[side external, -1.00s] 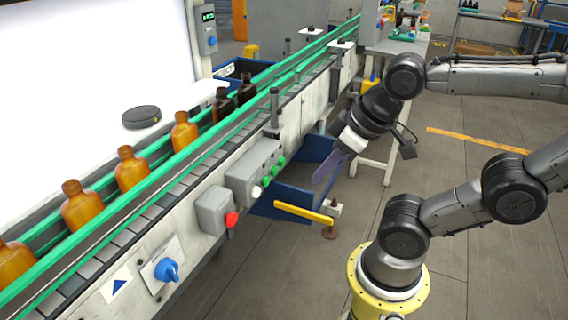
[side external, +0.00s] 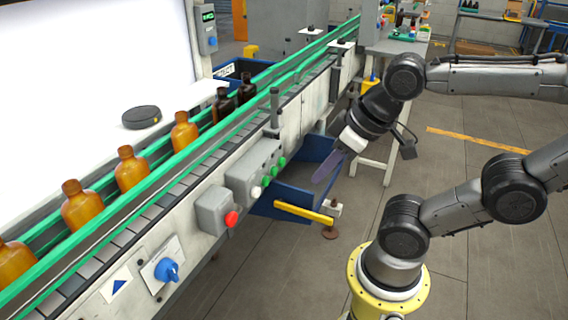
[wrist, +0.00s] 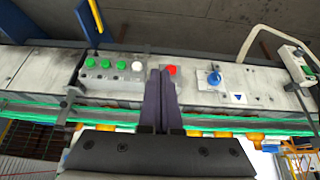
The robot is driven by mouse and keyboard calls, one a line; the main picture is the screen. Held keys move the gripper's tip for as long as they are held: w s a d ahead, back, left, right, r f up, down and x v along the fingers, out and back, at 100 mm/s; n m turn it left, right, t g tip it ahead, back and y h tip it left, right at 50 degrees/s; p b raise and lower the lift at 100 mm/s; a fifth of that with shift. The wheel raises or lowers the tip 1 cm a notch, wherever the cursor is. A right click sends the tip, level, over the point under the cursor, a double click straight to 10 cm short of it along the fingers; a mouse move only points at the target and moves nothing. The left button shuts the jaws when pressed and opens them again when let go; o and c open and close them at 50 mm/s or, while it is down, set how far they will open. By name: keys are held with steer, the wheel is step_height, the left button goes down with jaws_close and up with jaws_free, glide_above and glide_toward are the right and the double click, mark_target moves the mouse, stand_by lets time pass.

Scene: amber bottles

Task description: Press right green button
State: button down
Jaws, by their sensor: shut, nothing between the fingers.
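A grey button box (side external: 246,168) on the conveyor's side carries a row of green buttons and one white button (side external: 257,192). The right green button (side external: 282,160) is at the far end of the row in the side view; in the wrist view it is the leftmost green button (wrist: 90,63). My gripper (side external: 322,180) is shut and empty, with purple fingers pointing toward the conveyor, apart from the box and to its right. In the wrist view the fingertips (wrist: 161,72) appear between the white button and the red button (wrist: 172,70).
A grey box with a red button (side external: 231,219) and a blue rotary knob (side external: 167,270) are farther along the conveyor. Amber bottles (side external: 131,170) stand on the belt between green rails. A blue bin (side external: 290,203) and a yellow bar (side external: 304,214) lie below the button box.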

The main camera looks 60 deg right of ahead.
stand_by(0.4)
steer(key=w+d+r+t+h, duration=0.1)
steer(key=w+d+t, duration=0.2)
steer(key=w, duration=0.3)
steer(key=w+d+r+t+h, duration=0.1)
steer(key=w+d+t, duration=0.2)
steer(key=w, duration=0.3)
steer(key=m+h, duration=0.2)
glide_toward(282, 162)
step_height(282, 162, up, 4)
steer(key=w+a, duration=0.2)
steer(key=w, duration=0.1)
steer(key=s+d+f+m+g+h, duration=0.1)
steer(key=s+d+f+m, duration=0.3)
steer(key=s+f, duration=0.4)
steer(key=shift+d+f+g+h, duration=0.25)
steer(key=shift+d+g+h, duration=0.05)
steer(key=shift+d+g, duration=0.4)
steer(key=shift+w, duration=0.15)
steer(key=w, duration=0.8)
steer(key=shift+w, duration=0.35)
